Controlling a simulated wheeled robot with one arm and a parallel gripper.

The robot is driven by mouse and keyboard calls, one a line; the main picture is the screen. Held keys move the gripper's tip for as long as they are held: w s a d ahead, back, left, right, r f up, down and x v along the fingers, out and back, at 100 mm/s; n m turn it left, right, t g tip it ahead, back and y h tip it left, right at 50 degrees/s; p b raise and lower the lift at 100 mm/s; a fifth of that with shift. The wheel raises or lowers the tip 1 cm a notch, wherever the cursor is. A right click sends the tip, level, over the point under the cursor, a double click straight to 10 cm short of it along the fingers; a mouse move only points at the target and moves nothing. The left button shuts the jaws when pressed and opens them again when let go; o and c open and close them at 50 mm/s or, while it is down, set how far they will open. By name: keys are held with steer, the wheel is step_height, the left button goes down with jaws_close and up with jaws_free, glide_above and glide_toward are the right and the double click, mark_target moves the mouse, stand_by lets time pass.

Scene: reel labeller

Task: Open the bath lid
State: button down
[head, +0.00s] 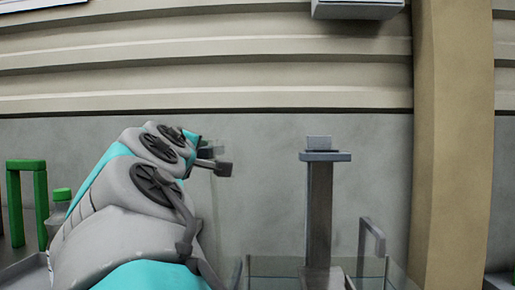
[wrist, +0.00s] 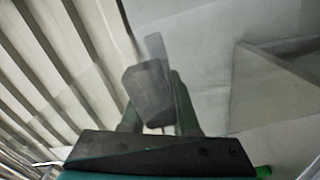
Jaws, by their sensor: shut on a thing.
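My gripper (wrist: 155,95) is shut on a grey block-like handle (wrist: 148,88) in the wrist view; the handle sits between the two dark fingers. In the head view the same grey handle shows just beyond the end of my arm, and my fingers there are mostly hidden by the arm. A faint clear panel (head: 229,215), which looks like the bath lid, stands about upright below and beside the handle. The clear-walled bath (head: 272,266) is at the bottom of the head view, its lower part cut off by the frame. Its inside is hard to make out.
A grey post (head: 319,210) with a flat top rises at the bath, right of the lid. A grey bracket (head: 372,238) stands further right. A green frame (head: 27,200) and a green-capped bottle (head: 60,207) are at the left. A beige pillar (head: 452,140) is at the right.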

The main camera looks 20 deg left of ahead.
steer(key=shift+w+f, duration=0.25)
steer(key=shift+f, duration=0.6)
steer(key=c, duration=1)
jaws_free()
steer(key=o, duration=0.3)
steer(key=shift+r, duration=0.35)
steer(key=shift+s+r, duration=0.1)
steer(key=shift+d, duration=0.1)
